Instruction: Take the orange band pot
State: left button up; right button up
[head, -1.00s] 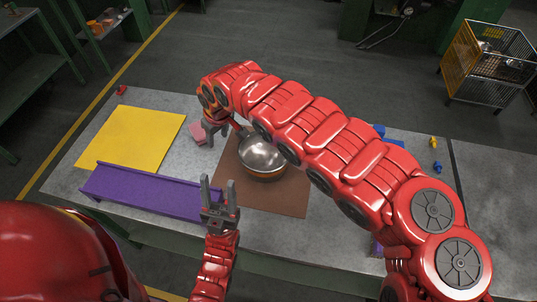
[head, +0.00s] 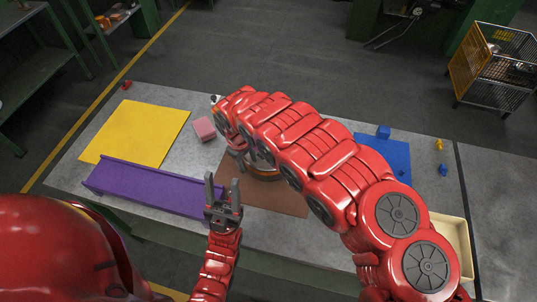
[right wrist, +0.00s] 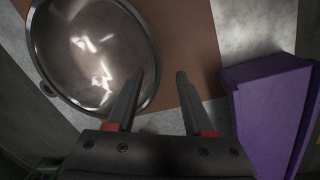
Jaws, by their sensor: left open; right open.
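The pot shows in the right wrist view as a shiny metal bowl shape (right wrist: 95,50) with a small knob at its rim. In the head view only a sliver with an orange band (head: 265,176) shows on the brown mat (head: 292,203); my right arm hides the rest. My right gripper (right wrist: 160,75) is open, with its left finger overlapping the pot's near rim in the picture and its right finger over the brown mat. Nothing is between the fingers; contact with the rim cannot be told. My left gripper (head: 222,192) is open and empty, left of the brown mat.
A purple rack (head: 155,190) lies at the table's front left, beside a yellow mat (head: 135,132). A blue mat (head: 393,155) with blue pieces and a cream tray (head: 455,240) are at right.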

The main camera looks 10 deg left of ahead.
aim_at(253, 176)
jog(key=shift+d+f, duration=0.1)
jog(key=shift+f, duration=0.45)
jog(key=shift+w+d+f+p, duration=0.1)
jog(key=shift+w+f+p, duration=0.1)
jog(key=shift+f+p, duration=0.45)
jog(key=f, duration=0.2)
jog(key=shift+w+d+f, duration=0.1)
jog(key=shift+w+f, duration=0.2)
jog(key=shift+f, duration=0.05)
jog(key=shift+w+d+f, duration=0.15)
jog(key=shift+d+f, duration=0.05)
jog(key=shift+f, duration=0.4)
jog(key=shift+c, duration=0.4)
grip_shut()
jog(key=shift+r, duration=0.1)
